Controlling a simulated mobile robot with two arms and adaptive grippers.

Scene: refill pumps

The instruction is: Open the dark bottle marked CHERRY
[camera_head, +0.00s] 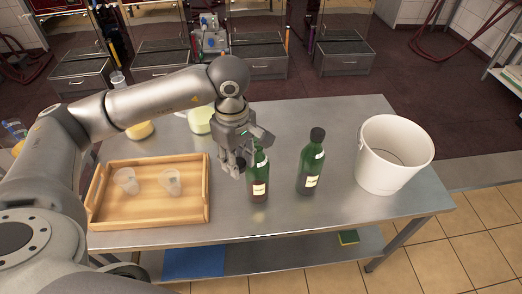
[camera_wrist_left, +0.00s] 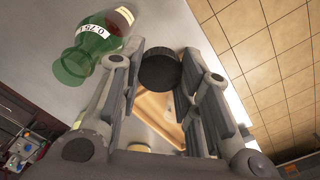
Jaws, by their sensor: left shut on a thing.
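My left gripper (camera_head: 238,166) is shut on a black cap (camera_wrist_left: 160,70), which sits between its fingers in the wrist view. The near dark green bottle (camera_head: 259,188) stands upright on the table, just right of the gripper. Its top is partly behind the gripper, and no cap shows on it. A green bottle with a white neck band also shows at the upper left of the wrist view (camera_wrist_left: 80,62), apart from the held cap. A second green bottle (camera_head: 311,163) stands to the right with its black cap on. The label words are too small to read. My right gripper is not in view.
A wooden tray (camera_head: 150,219) with two clear cups (camera_head: 126,180) (camera_head: 170,181) is at the left. A white bucket (camera_head: 374,165) stands at the right. A pale yellow container (camera_head: 201,121) is behind my arm. The table (camera_head: 285,222) is clear in front of the bottles.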

